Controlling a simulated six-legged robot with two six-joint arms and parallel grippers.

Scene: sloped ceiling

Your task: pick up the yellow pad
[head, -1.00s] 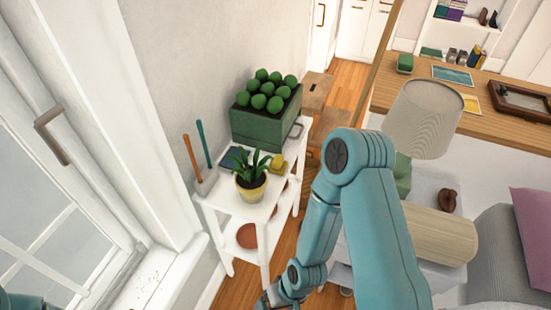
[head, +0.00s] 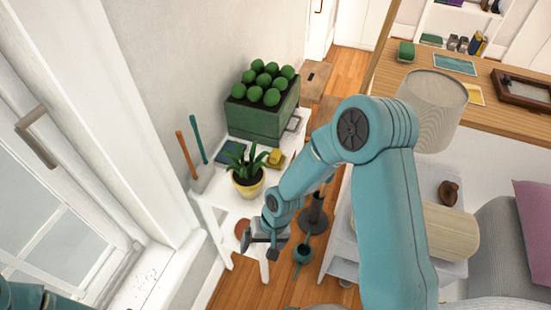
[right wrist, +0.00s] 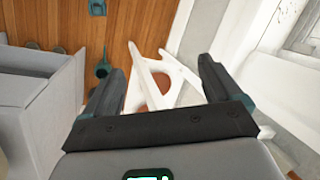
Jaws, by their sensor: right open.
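A small yellow block-like thing (head: 275,157), which fits the yellow pad, lies on the top of a white stand (head: 222,199) behind a potted plant. It sits on or beside a flat olive piece, and its exact shape is too small to tell. My right gripper (head: 262,247) is open and empty, in front of the stand and lower in the picture than the pad, apart from it. In the right wrist view its two fingers (right wrist: 160,78) are spread, with the white stand's frame beyond them and no pad visible. My left gripper is out of view.
A teal watering can (head: 302,255) stands on the floor. A lamp (head: 436,102) is right.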

